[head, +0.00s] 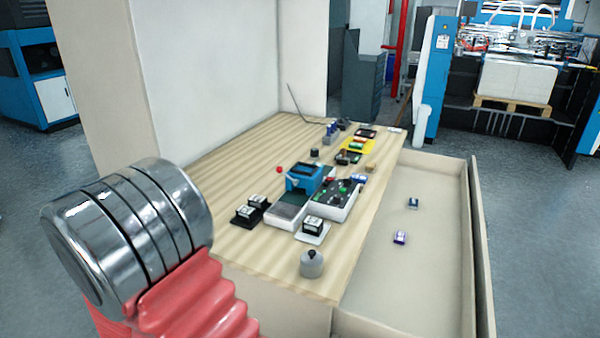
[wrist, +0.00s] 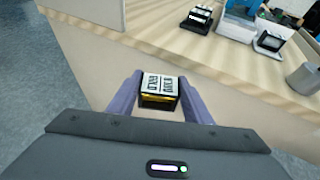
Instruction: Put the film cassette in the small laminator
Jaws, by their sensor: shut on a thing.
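My gripper (wrist: 158,80) is shut on a film cassette (wrist: 158,88), a dark block with a white lettered label on top and a yellowish strip on its near side. It holds the cassette between its two grey-violet fingers, in front of the table's near side. In the head view neither gripper nor held cassette shows. A blue machine with a grey bed (head: 303,178), likely the small laminator, stands mid-table; part of it shows at the top of the wrist view (wrist: 238,22). I cannot make out its slot.
A grey knobbed cylinder (head: 312,265) stands near the front edge. A walled tray (head: 425,275) lies right.

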